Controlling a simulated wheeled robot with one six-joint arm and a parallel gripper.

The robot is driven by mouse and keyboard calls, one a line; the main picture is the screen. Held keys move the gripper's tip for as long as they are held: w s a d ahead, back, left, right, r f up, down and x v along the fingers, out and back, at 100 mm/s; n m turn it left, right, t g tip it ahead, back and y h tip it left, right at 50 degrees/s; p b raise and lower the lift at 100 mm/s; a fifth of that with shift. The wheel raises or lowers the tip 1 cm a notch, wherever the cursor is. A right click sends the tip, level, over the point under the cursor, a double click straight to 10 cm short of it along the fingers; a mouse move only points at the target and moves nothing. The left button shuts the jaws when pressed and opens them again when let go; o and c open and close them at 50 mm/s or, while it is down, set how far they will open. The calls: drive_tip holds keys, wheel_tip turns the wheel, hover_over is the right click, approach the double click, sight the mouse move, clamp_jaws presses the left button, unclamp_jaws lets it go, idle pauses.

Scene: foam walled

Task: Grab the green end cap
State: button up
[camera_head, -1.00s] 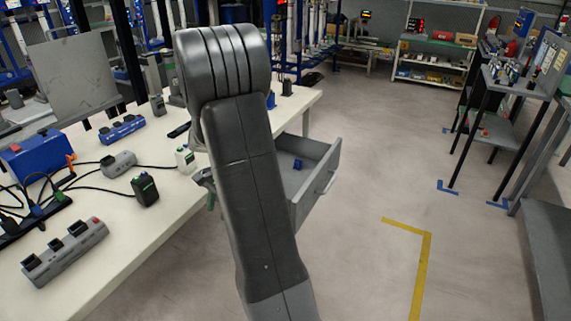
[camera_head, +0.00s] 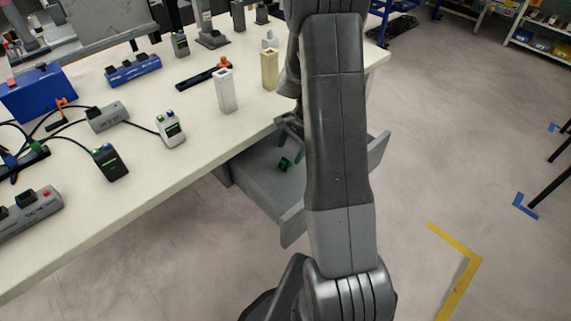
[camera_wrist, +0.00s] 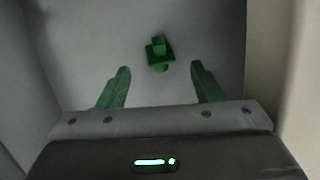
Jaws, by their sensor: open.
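The green end cap (camera_head: 284,165) lies on the floor of the open grey drawer (camera_head: 262,192) in the head view. In the wrist view the green end cap (camera_wrist: 160,53) sits just beyond and between the tips of my gripper's green fingers (camera_wrist: 160,70). The fingers are spread wide with nothing between them. In the head view my gripper (camera_head: 289,131) is over the drawer's back part, partly hidden by my arm. The arm also covers the drawer's right part.
The drawer's grey front and side walls stand around the cap. The white table (camera_head: 200,135) borders the drawer on the left and holds a white block (camera_head: 226,92), a beige block (camera_head: 269,70) and several small devices. Open floor lies to the right.

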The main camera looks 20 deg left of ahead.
sight(286, 161)
drive_tip(key=x, duration=0.4)
drive_tip(key=shift+s+a+f, duration=0.1)
drive_tip(key=shift+f, duration=0.2)
drive_tip(key=shift+c, duration=0.4)
drive_tip(key=c, duration=1)
